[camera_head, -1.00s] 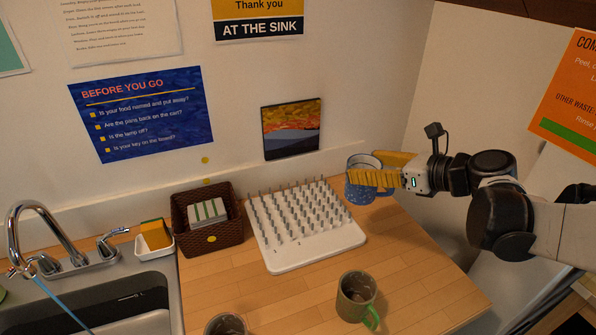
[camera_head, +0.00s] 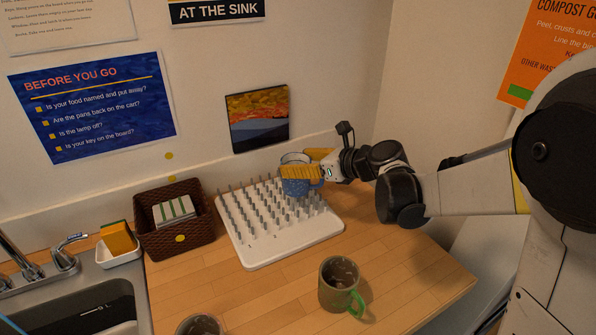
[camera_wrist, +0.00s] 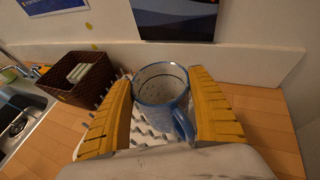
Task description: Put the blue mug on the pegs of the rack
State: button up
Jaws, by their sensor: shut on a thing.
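The blue speckled mug (camera_head: 295,186) is upright between the yellow fingers of my gripper (camera_head: 304,172), at the back right of the rack. In the wrist view the mug (camera_wrist: 158,103) sits between both fingers of my gripper (camera_wrist: 163,118), open top up, its handle toward the right finger. The white pegged rack (camera_head: 280,252) lies on the wooden counter with rows of grey pegs. The mug hides the pegs at the rack's back right corner. I cannot tell whether its base touches them.
A green-handled mug (camera_head: 340,284) stands in front of the rack, and another mug (camera_head: 199,325) shows at the bottom edge. A brown basket (camera_head: 172,240) is left of the rack, beside the sink (camera_head: 100,310). A picture (camera_head: 258,118) leans at the back wall.

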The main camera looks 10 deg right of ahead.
jog(key=shift+f, duration=0.55)
jog(key=shift+f, duration=0.2)
jog(key=o, duration=1.4)
